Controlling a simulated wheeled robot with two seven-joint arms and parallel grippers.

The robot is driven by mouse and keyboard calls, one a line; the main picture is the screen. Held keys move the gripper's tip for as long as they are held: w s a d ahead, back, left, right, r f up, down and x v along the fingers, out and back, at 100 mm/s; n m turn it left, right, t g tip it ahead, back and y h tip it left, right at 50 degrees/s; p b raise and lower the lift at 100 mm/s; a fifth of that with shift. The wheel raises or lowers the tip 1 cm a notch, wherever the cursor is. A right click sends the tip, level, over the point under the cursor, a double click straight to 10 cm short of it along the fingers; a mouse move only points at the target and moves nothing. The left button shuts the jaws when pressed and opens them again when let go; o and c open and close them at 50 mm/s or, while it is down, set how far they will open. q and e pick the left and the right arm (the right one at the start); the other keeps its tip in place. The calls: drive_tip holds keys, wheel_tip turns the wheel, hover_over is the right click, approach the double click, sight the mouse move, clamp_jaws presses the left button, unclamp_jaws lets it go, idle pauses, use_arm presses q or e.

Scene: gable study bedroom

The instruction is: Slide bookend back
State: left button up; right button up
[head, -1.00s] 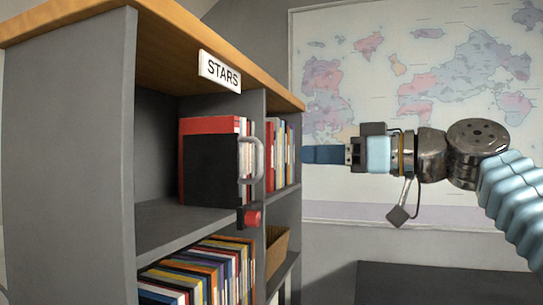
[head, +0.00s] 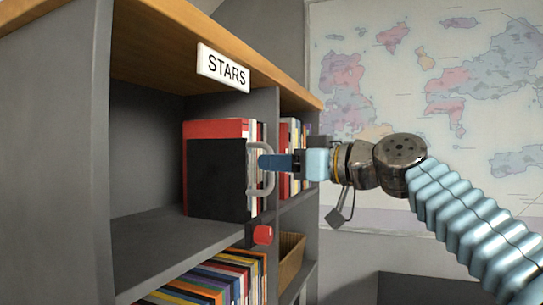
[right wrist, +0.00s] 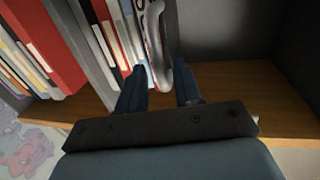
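The bookend is a black upright panel (head: 215,180) with a grey loop handle (head: 268,180) on its right edge. It stands in the upper compartment under the STARS sign, in front of a red book and several thin ones. My right gripper (head: 264,163) reaches in from the right, its blue fingertips at the handle. In the right wrist view the two blue fingers (right wrist: 160,82) are apart, and the grey handle (right wrist: 158,45) lies between and beyond them, close to the right finger. Whether they touch is unclear. My left gripper is not in view.
The STARS sign (head: 223,68) hangs from the wooden top. A red knob (head: 263,235) sits at the shelf edge below the handle. More books (head: 285,140) fill the compartment to the right; books and a basket (head: 291,258) are below. The shelf left of the bookend is bare.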

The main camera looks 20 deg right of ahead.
drive_tip(key=shift+x, duration=0.9)
clamp_jaws()
drive_tip(key=shift+s, duration=0.1)
